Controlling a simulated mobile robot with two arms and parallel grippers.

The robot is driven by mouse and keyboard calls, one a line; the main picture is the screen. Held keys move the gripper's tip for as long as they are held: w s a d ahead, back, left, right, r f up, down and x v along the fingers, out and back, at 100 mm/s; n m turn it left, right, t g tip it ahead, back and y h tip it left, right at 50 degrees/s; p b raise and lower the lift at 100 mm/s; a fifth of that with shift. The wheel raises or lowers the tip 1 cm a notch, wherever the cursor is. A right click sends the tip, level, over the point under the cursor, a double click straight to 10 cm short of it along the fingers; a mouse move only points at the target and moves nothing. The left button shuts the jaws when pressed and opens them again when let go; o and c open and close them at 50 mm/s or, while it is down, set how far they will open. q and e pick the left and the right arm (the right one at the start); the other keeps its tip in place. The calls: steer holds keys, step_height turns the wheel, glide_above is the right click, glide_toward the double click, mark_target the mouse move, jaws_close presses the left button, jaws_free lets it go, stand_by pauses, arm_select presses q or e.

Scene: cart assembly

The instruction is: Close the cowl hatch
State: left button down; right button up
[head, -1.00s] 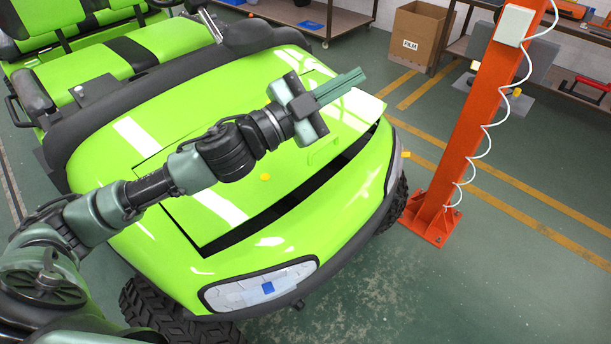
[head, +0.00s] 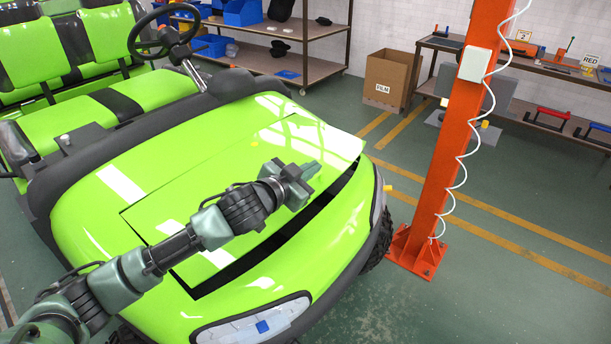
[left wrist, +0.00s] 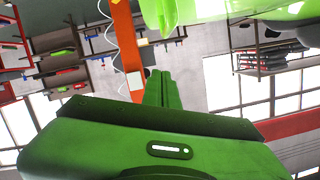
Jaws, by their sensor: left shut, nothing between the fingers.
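The cowl hatch (head: 315,140) is the bright green panel on the front of the green cart (head: 90,245). A dark gap shows along its front edge, so it stands a little raised from the cowl. My left gripper (head: 311,170) is shut and empty, over the front right part of the hatch in the head view. Whether it touches the hatch I cannot tell. The left wrist view shows its shut fingers (left wrist: 162,88), with green bodywork at the top. My arm hides part of the hatch. My right gripper is in neither view.
An orange post (head: 455,150) with a coiled white cable stands right of the cart. A cardboard box (head: 388,82) and shelves (head: 310,68) stand behind. The steering wheel (head: 163,32) and seats are at upper left. The floor right of the post is open.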

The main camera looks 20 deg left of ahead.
arm_select(q)
steer(key=f, duration=0.1)
steer(key=a+f, duration=0.1)
steer(key=shift+f, duration=0.4)
steer(key=shift+a+f, duration=0.2)
steer(key=shift+f, duration=0.2)
